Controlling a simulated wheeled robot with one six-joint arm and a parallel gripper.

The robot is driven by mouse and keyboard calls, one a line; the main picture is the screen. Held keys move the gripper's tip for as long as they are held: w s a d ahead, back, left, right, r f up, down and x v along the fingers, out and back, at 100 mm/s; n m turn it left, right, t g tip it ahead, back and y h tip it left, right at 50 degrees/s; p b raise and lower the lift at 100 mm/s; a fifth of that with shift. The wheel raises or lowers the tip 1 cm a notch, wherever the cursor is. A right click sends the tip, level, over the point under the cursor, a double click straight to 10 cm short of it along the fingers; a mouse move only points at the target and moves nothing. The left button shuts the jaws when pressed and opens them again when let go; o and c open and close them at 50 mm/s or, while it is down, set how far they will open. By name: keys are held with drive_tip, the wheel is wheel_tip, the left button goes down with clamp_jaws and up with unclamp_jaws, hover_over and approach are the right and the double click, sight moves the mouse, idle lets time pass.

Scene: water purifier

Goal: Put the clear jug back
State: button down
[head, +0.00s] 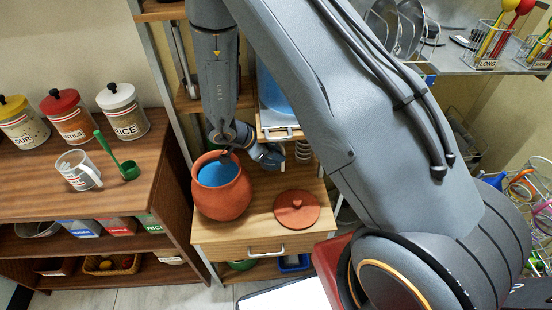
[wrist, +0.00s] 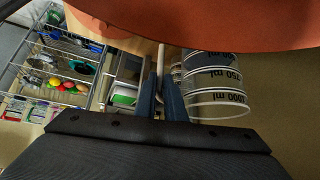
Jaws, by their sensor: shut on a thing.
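My gripper (head: 229,152) is at the back rim of the terracotta pot (head: 222,196), which has blue inside its mouth. The gripper also shows in the wrist view (wrist: 161,88), with its two dark blue fingers shut on a pale handle.
A round terracotta lid (head: 297,209) lies right of the pot on the wooden cabinet (head: 262,236). Another clear measuring cup (head: 78,169) and a green scoop (head: 124,164) are on the left counter (head: 30,172), before several lidded canisters (head: 72,116). A blue container (head: 272,92) stands behind.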

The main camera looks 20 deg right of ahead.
wheel_tip(320, 180, down, 3)
drive_tip(key=b, duration=0.3)
drive_tip(key=shift+f+b, duration=0.2)
drive_tip(key=shift+b, duration=0.2)
drive_tip(key=c, duration=1.8)
unclamp_jaws()
drive_tip(key=shift+c, duration=0.2)
drive_tip(key=b+v, duration=0.1)
drive_tip(key=v, duration=1.1)
